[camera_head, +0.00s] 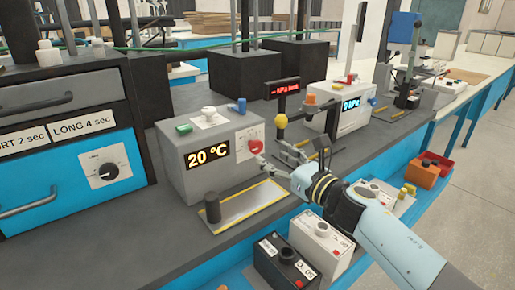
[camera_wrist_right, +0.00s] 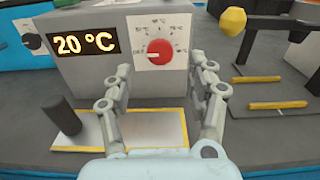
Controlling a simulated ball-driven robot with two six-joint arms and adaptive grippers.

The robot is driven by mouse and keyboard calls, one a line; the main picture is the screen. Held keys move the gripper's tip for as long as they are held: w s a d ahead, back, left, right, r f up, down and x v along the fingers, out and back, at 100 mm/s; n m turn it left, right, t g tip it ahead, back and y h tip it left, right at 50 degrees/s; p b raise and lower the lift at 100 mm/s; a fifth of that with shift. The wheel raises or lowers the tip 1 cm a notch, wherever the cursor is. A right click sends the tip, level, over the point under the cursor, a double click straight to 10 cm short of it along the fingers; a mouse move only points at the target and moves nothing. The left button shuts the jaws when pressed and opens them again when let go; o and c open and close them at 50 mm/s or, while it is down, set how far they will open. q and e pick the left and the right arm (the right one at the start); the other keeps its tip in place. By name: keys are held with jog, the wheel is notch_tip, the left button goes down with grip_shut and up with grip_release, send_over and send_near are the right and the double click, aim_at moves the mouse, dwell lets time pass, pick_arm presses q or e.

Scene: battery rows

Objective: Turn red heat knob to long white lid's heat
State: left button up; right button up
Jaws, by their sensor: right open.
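The red heat knob (camera_head: 256,147) is on a white dial plate on the front of a grey heater box (camera_head: 205,165). Its display (camera_head: 208,155) reads 20 °C. In the wrist view the knob (camera_wrist_right: 160,52) has its pale pointer to the left, at the low end of the scale. My right gripper (camera_wrist_right: 160,72) is open, its fingers spread left and right of the knob; contact is not visible. A white-topped box (camera_head: 320,232) and a dark box (camera_head: 285,262) with small labels stand on the lower blue shelf. Their labels are hard to read. My left gripper is out of view.
A yellow ball (camera_head: 281,121) on a stand is to the right. A drawer unit with a timer dial (camera_head: 108,171) is at the left.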

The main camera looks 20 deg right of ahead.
aim_at(258, 147)
jog(key=x, duration=0.5)
jog(key=shift+w+a, duration=0.15)
jog(key=shift+w, duration=0.2)
jog(key=shift+w+a+b, duration=0.1)
jog(key=shift+w+b, duration=0.2)
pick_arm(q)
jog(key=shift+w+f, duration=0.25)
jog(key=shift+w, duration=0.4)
pick_arm(e)
jog(key=shift+c, duration=0.4)
jog(key=c, duration=1.1)
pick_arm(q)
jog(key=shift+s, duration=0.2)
pick_arm(e)
jog(key=shift+o, duration=0.2)
